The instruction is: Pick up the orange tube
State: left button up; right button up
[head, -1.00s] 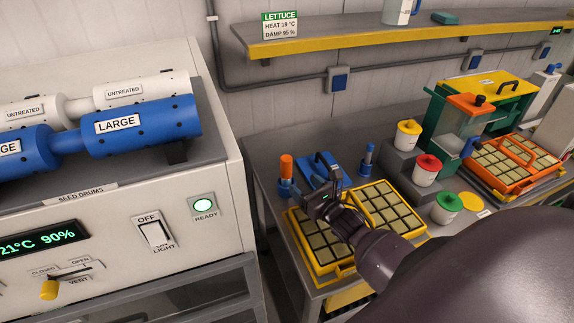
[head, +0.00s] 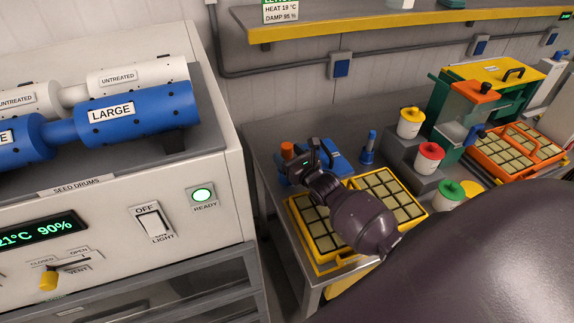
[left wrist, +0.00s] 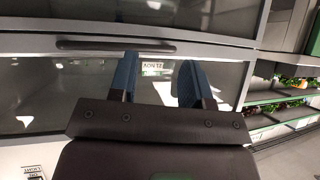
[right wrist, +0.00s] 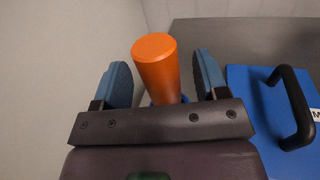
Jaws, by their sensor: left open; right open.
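The orange tube (head: 287,150) stands upright near the left end of the grey table, at the back of the yellow trays. In the right wrist view the tube (right wrist: 157,68) rises between the two blue finger pads, with a blue base partly showing below it. My right gripper (head: 297,168) is open around or just short of the tube; the right wrist view also shows the open gripper (right wrist: 162,82), with gaps on both sides of the tube. My left gripper (left wrist: 153,82) is open and empty, away from the table, before a grey cabinet front.
A blue case with a black handle (right wrist: 292,108) lies close right of the tube. A blue peg (head: 369,146) stands further right. A yellow seed tray (head: 405,206) lies in front. The seed drum cabinet (head: 225,180) is left of the table.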

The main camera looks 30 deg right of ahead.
jog(key=shift+w+f+b, duration=0.1)
jog(key=shift+w+b, duration=0.3)
jog(key=shift+w, duration=0.3)
jog(key=shift+w+b, duration=0.3)
jog(key=shift+w, duration=0.3)
jog(key=c, duration=0.9)
jog(key=shift+c, duration=0.6)
jog(key=shift+r, duration=0.2)
